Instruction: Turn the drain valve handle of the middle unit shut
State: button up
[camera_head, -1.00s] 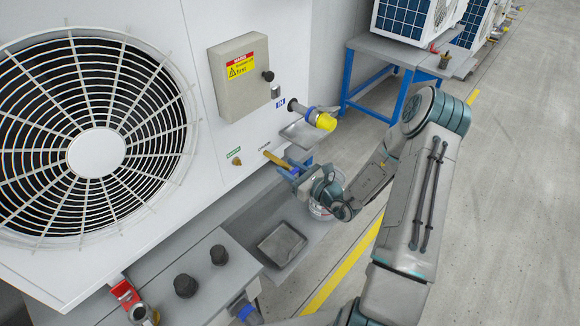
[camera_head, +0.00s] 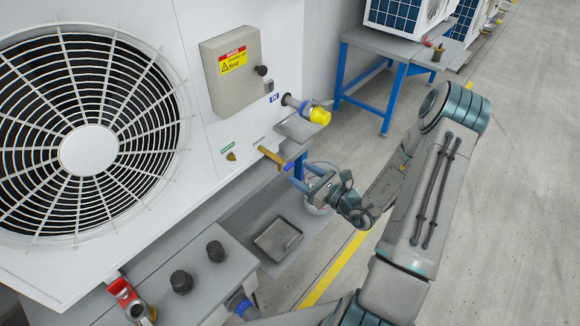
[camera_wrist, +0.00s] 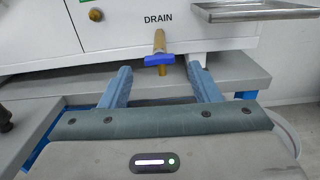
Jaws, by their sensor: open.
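The drain valve is a brass spout (camera_head: 270,156) low on the white unit's side, under a DRAIN label in the wrist view. It also shows in the wrist view (camera_wrist: 159,41). Its blue handle (camera_wrist: 158,60) lies crosswise over the spout's end, left to right in that view. In the head view the handle (camera_head: 289,167) is small and partly hard to make out. My gripper (camera_wrist: 160,72) is open and empty, its blue fingers pointing toward the valve with the handle ahead between them. In the head view my gripper (camera_head: 308,176) is apart from the handle.
A yellow-capped pipe (camera_head: 320,116) and small grey shelf (camera_head: 297,130) stick out above the valve. A grey tray (camera_head: 292,234) lies below. A clear bucket (camera_head: 318,209) stands behind my gripper. Another unit's blue-legged bench (camera_head: 390,105) stands beyond. The floor at right is clear.

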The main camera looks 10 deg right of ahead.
jog(key=v, duration=0.6)
jog(key=shift+s+d, duration=0.25)
